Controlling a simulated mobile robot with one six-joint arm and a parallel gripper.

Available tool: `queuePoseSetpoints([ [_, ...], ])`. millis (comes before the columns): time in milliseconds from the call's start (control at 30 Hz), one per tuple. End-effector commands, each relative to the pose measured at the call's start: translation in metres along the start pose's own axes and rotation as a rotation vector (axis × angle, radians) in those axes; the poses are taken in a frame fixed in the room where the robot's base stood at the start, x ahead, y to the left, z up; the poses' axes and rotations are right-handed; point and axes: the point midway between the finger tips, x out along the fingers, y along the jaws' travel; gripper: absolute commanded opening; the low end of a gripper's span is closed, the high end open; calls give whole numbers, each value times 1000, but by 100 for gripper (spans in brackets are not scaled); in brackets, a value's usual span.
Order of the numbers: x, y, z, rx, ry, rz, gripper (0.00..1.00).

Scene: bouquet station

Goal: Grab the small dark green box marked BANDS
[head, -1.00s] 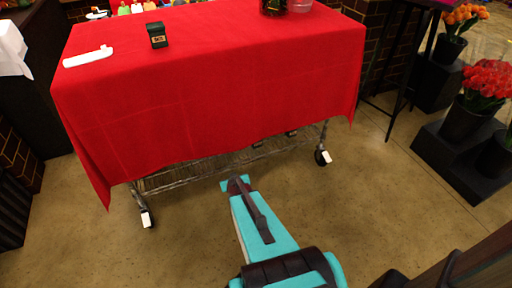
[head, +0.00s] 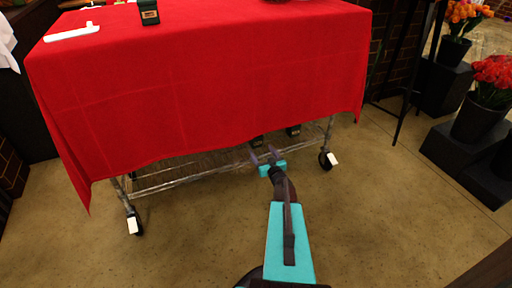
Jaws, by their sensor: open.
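A small dark box with a pale label (head: 149,12) stands on the red-covered table near the top of the head view; its lettering is too small to read. Two more dark boxes show below the cloth on the lower rack: the left dark box (head: 258,141) and the right dark box (head: 293,130). The cloth hides part of both, and I cannot tell which box is marked BANDS. My gripper (head: 264,155) is open and empty, low in front of the rack edge, close to the left lower box. I see no contact.
The red tablecloth (head: 200,85) hangs over the wheeled rack (head: 190,178). A white object (head: 72,33) lies on the table at left. Flower pots on black stands (head: 460,150) are at right. The floor (head: 390,215) in front is clear.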

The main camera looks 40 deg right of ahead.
Motion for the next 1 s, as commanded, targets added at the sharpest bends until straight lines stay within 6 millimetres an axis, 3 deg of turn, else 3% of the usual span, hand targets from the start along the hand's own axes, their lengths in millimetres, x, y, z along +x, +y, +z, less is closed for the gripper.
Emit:
queuePoseSetpoints([
  [33,1,9,8,0,21,-8,72],
  [200,-2,21,5,-1,68,-38,72],
  [667,-3,23,1,-1,80,-49,72],
  [1000,28,21,2,-3,81,-50,72],
])
